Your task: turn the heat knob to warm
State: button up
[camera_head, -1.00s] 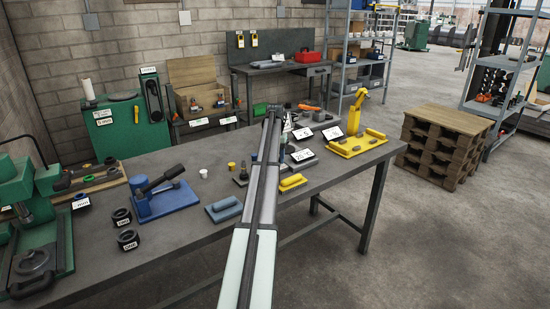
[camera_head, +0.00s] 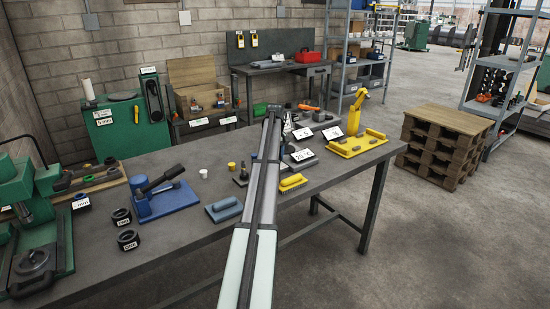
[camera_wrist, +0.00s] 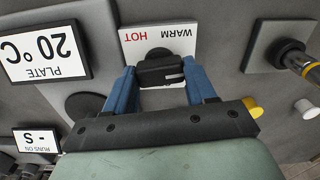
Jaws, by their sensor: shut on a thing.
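The heat knob (camera_wrist: 160,72) is a black knob with a pale mark, seen in the wrist view. It stands in front of a white label plate (camera_wrist: 185,36) that reads WARM and HOT, upside down in this view. My gripper (camera_wrist: 161,78) has its two blue fingers on either side of the knob and is shut on it. The pale mark is on the knob's near face; I cannot tell its exact setting. In the head view my arm hides the knob and the fingertips.
In the wrist view a sign reading PLATE 20 °C (camera_wrist: 42,50) stands to the left and a grey block with a dark rod (camera_wrist: 285,45) to the right. In the head view a yellow fixture (camera_head: 357,143) and a blue fixture (camera_head: 166,200) sit on the bench (camera_head: 190,245).

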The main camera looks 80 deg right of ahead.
jog(key=n, duration=0.3)
jog(key=shift+n, duration=2.3)
jog(key=o, duration=1)
jog(key=shift+o, duration=0.2)
jog(key=shift+r, duration=0.15)
notch_tip(320, 180, up, 14)
jog(key=shift+f, duration=0.2)
